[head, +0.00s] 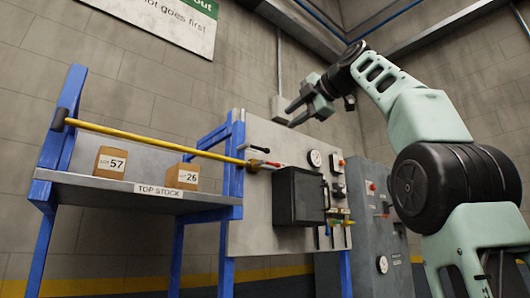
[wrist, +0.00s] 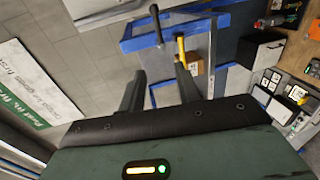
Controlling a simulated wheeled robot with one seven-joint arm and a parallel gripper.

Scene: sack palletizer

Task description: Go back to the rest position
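My gripper (head: 300,104) is raised high in the head view, in front of the block wall and above the grey control panel. Its two fingers are apart with nothing between them. In the wrist view my gripper (wrist: 158,88) also shows two spread fingers and an empty gap. My arm comes in from the right side of the head view, bent at the elbow. No object is held.
A blue-framed shelf (head: 110,186) holds a box marked 57 (head: 110,163) and a box marked 26 (head: 183,177). A yellow bar (head: 160,144) crosses its front. A panel (head: 260,135) with a black box (head: 298,197) and a grey cabinet (head: 376,235) stand to its right.

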